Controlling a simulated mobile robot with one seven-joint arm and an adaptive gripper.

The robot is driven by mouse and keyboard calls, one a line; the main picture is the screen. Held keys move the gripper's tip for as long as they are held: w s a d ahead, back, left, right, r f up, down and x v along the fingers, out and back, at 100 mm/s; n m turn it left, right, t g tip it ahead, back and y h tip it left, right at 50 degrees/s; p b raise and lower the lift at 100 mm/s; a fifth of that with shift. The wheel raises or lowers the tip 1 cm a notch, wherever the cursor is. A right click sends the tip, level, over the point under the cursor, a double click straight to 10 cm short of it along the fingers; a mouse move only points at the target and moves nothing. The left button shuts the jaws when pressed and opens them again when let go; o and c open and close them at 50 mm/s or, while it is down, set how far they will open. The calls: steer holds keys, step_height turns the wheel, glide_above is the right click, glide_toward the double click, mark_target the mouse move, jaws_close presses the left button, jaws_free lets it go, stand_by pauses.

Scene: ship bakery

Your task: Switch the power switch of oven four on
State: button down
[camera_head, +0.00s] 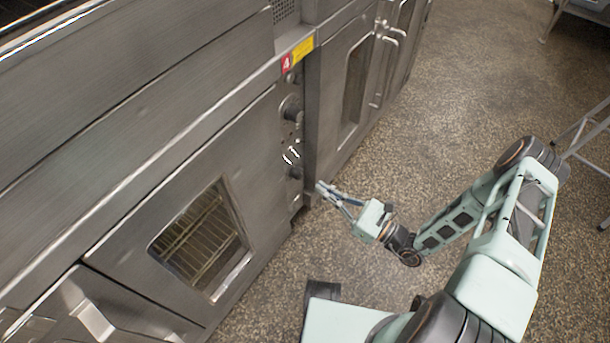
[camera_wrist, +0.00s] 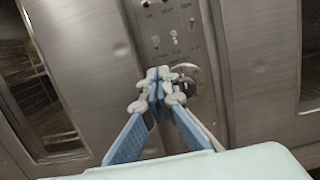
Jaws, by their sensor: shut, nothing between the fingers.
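Oven four (camera_head: 150,215) is a steel oven with a windowed door and a red "4" label (camera_head: 287,63) at the top of its narrow control panel (camera_head: 290,135). The panel carries dark knobs and small controls; it also shows in the wrist view (camera_wrist: 170,30), with small lights or switches and a round knob (camera_wrist: 186,72). I cannot tell which control is the power switch. My gripper (camera_head: 321,186) is shut and empty, just in front of the lower panel. In the wrist view its closed fingertips (camera_wrist: 158,82) overlap the panel and partly hide the knob.
Another steel oven or cabinet (camera_head: 350,90) with handles stands beyond the panel. A yellow label (camera_head: 303,49) is beside the red one. The speckled floor (camera_head: 450,90) is open to the right. Metal stand legs (camera_head: 585,130) are at the right edge.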

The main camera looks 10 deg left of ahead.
mark_target(288, 161)
steer(key=b+x, duration=0.2)
steer(key=x, duration=0.7)
steer(key=shift+a, duration=0.3)
steer(key=shift+d+r+p, duration=0.15)
steer(key=shift+r+p, duration=0.1)
steer(key=shift+p, duration=0.3)
